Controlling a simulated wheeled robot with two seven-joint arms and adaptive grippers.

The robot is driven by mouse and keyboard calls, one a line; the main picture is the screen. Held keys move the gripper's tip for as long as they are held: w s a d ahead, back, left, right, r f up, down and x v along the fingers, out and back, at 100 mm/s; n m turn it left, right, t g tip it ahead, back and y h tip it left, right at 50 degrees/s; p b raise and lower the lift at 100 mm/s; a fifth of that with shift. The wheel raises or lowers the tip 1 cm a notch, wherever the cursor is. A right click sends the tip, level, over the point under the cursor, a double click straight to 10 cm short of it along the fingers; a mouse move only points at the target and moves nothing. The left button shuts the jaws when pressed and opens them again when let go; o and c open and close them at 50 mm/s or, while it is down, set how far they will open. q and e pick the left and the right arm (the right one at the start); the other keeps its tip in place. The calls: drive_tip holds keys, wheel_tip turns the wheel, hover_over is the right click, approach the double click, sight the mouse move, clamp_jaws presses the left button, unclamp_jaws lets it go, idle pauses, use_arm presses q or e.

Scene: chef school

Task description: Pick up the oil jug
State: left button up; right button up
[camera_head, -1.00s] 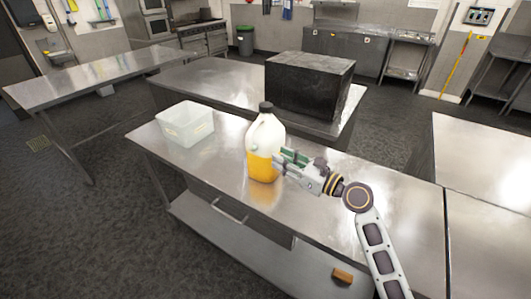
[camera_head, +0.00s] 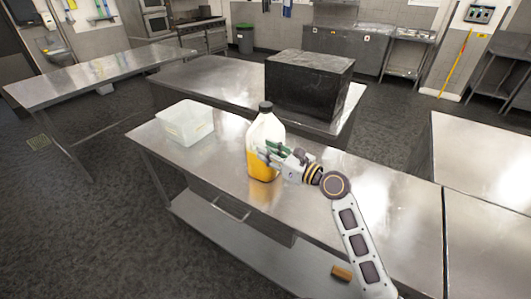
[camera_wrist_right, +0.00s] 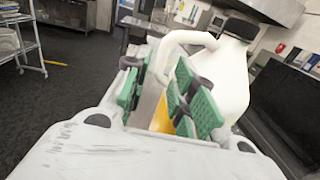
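The oil jug (camera_head: 264,132) is a white, translucent bottle with a dark cap and yellow-orange oil in its lower part. It stands upright on the steel table. My right gripper (camera_head: 268,153) overlaps the jug's right side in the head view. In the right wrist view the jug (camera_wrist_right: 230,75) is at upper right, and its looped handle reaches down between the green-padded fingers (camera_wrist_right: 160,95). The fingers are apart, around the handle; any contact is hard to tell. My left gripper is not in view.
A black box (camera_head: 310,90) sits on the table behind. The table right of the jug is clear. A small brown block (camera_head: 342,273) lies on the lower shelf.

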sight(250, 138)
drive_tip(key=shift+x, duration=1.45)
drive_tip(key=shift+p+x, duration=0.5)
drive_tip(key=shift+x, duration=2.1)
drive_tip(key=shift+w+d, duration=0.15)
clamp_jaws()
drive_tip(key=shift+r, duration=0.4)
drive_tip(key=shift+w, duration=0.1)
